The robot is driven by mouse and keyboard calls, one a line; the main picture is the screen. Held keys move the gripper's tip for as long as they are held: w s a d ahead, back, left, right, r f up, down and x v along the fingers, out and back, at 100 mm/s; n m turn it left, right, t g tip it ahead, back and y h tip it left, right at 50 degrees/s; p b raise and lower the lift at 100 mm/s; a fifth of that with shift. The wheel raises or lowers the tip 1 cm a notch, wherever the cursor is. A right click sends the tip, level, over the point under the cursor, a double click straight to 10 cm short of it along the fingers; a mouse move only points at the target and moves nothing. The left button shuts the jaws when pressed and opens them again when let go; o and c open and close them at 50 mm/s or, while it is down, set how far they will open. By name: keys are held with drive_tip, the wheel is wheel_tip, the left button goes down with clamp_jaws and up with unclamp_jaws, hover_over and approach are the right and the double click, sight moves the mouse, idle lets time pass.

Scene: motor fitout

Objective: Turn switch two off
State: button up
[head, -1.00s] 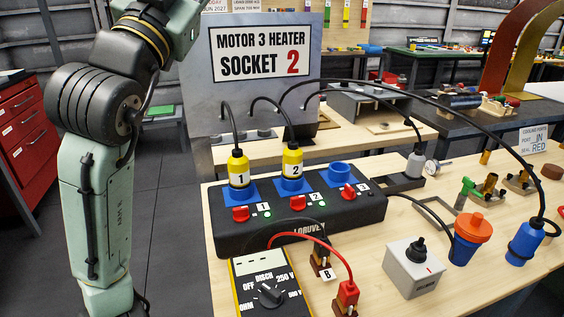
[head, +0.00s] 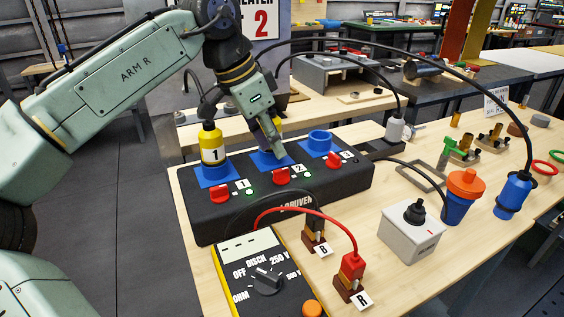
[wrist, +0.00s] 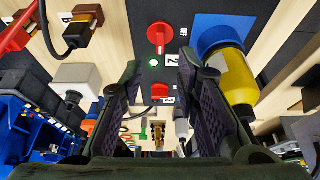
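Switch two (head: 281,176) is a red rotary knob on the front of the black socket box (head: 225,222). A green light beside it is lit. In the wrist view switch two (wrist: 160,36) is just beyond my fingertips, with the lit green light below it. My gripper (head: 276,152) points down at the box, close behind switch two. In the wrist view my gripper (wrist: 158,70) has its fingers apart with nothing between them. The yellow plug of socket two (head: 277,123) is mostly hidden behind my gripper; it shows in the wrist view (wrist: 238,78).
Yellow plug one (head: 212,143) stands upright to the left, above red switch one (head: 220,192). Switch three (head: 333,159) is to the right. A multimeter (head: 265,282) with red and black leads lies in front. A grey box (head: 412,235) and blue connectors stand right.

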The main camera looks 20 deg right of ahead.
sight(286, 168)
drive_tip(key=x, duration=0.6)
drive_tip(key=shift+d+f, duration=0.15)
drive_tip(key=shift+f, duration=0.1)
clamp_jaws()
